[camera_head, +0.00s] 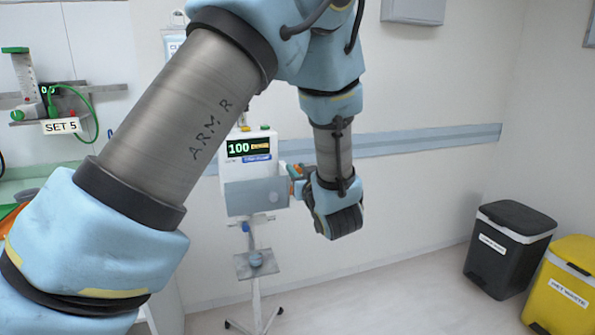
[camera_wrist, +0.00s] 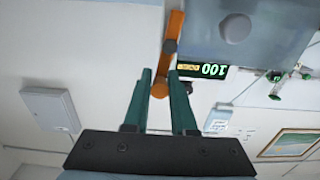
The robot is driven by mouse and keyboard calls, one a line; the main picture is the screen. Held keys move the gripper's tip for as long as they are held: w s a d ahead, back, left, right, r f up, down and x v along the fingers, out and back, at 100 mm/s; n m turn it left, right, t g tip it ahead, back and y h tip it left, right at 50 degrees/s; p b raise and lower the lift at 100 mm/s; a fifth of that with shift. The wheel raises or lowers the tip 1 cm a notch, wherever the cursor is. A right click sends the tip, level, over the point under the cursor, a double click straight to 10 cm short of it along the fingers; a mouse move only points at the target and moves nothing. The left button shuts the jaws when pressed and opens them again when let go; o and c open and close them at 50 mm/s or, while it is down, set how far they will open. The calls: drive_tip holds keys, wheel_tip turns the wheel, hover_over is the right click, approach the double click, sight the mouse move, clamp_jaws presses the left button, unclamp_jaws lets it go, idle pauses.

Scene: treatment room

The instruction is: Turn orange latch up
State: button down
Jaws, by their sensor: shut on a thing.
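The orange latch (camera_wrist: 175,24) shows in the wrist view as a bar with a grey pivot beside the pump's grey front. Its end by my gripper sits between the two teal fingers. My gripper (camera_wrist: 161,76) is shut on the latch. In the head view, my gripper (camera_head: 299,177) is at the right side of the pump (camera_head: 238,172), a white and grey unit on a stand with a green "100" display. Only a small orange piece of the latch (camera_head: 293,172) shows there; my wrist and fingers hide much of it. The wrist view shows the display (camera_wrist: 205,71) upside down.
The pump's stand (camera_head: 257,300) has a small tray (camera_head: 255,265) below the unit. A dark bin (camera_head: 508,250) and a yellow bin (camera_head: 565,285) stand at the right. A rail with green-fitted equipment (camera_head: 68,95) is on the left wall. Floor between stand and bins is clear.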

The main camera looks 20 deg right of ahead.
drive_tip(key=n+b, duration=0.1)
drive_tip(key=b, duration=0.1)
drive_tip(key=shift+a+f+b, duration=0.2)
drive_tip(key=shift+b, duration=0.15)
drive_tip(key=shift+a+r+n+b, duration=0.1)
drive_tip(key=shift+r+n+b, duration=0.05)
drive_tip(key=shift+n+b, duration=0.25)
drive_tip(key=shift+r, duration=0.1)
drive_tip(key=c, duration=0.8)
unclamp_jaws()
drive_tip(key=shift+o, duration=0.2)
drive_tip(key=s+a+b, duration=0.1)
drive_tip(key=s+b, duration=0.1)
drive_tip(key=s, duration=0.8)
drive_tip(key=shift+s+a, duration=0.2)
drive_tip(key=shift+s, duration=0.15)
